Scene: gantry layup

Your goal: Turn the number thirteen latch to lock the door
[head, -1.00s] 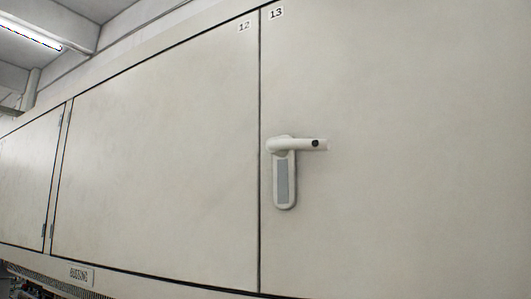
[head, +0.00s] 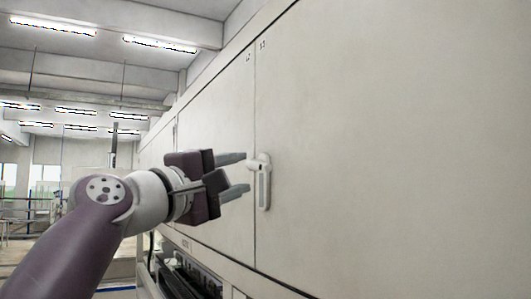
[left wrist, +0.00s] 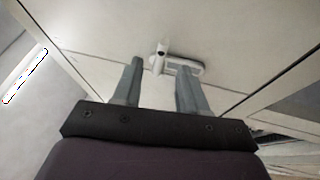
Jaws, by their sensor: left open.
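The number thirteen latch (head: 263,181) is a pale handle on a long rounded plate, mounted on the cream door (head: 380,150) just right of the seam. In the earlier head view its lever points to the right; now it is seen at a steep angle. My left gripper (head: 248,173) is open and empty, its two grey fingers pointing at the latch from the left in the head view. In the left wrist view the latch (left wrist: 178,65) lies beyond the fingertips, and the fingers (left wrist: 158,70) look apart from it. My right gripper is in neither view.
The cabinet wall runs away to the left, with the number twelve door (head: 220,130) beside the seam. A ledge and dark equipment (head: 190,275) lie below the doors. The open hall with ceiling lights (head: 160,45) is at the left.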

